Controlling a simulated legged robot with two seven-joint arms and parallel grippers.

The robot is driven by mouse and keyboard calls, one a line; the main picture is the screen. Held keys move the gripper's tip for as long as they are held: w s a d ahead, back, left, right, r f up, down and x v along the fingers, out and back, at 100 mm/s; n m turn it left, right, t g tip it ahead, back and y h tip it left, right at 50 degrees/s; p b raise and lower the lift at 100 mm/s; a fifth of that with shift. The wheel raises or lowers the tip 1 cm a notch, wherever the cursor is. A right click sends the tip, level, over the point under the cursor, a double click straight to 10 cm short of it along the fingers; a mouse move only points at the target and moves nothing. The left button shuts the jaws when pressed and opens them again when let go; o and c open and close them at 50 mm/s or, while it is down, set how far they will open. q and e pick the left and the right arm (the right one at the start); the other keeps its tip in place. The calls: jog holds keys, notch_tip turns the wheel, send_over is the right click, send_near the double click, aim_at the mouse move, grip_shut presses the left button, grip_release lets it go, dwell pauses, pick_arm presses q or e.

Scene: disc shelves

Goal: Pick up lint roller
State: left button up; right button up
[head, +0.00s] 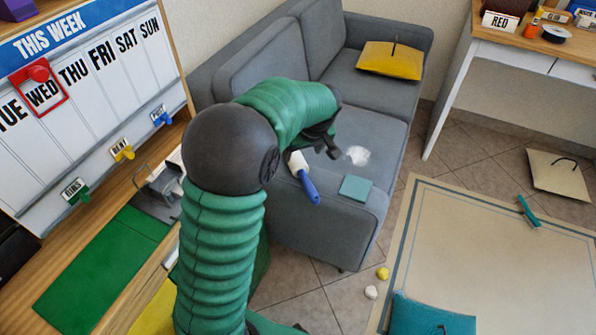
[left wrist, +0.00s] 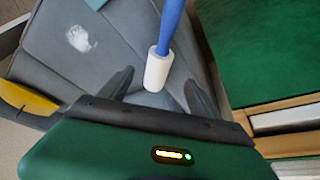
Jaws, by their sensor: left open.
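The lint roller has a blue handle (head: 309,188) and a white roller head (head: 297,162). It rests at the near end of the grey sofa. My left gripper (head: 326,148) is open just above and beside the white end, partly hidden behind my own arm. In the left wrist view, the roller's white head (left wrist: 158,70) lies between the two spread fingers of my left gripper (left wrist: 160,86), with the blue handle (left wrist: 171,22) running away from them. I cannot tell whether the fingers touch it. My right gripper is not in view.
The grey sofa (head: 262,58) has a white lint patch (head: 357,155), a teal square cloth (head: 355,188) and a yellow cushion (head: 390,60). A desk with a green mat (head: 75,290) and a week board (head: 100,80) stands at left. Small balls (head: 383,273) lie on the floor.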

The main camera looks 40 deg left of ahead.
aim_at(299, 162)
pick_arm(q)
jog(key=b+x, duration=0.1)
jog(key=x, duration=0.3)
jog(key=shift+a+f, duration=0.1)
jog(key=shift+f, duration=0.2)
jog(key=b+x, duration=0.3)
jog(key=x, duration=0.2)
jog(key=shift+w, duration=0.2)
jog(key=shift+w+a, duration=0.1)
jog(key=shift+r, duration=0.1)
jog(key=shift+c, duration=0.4)
grip_shut()
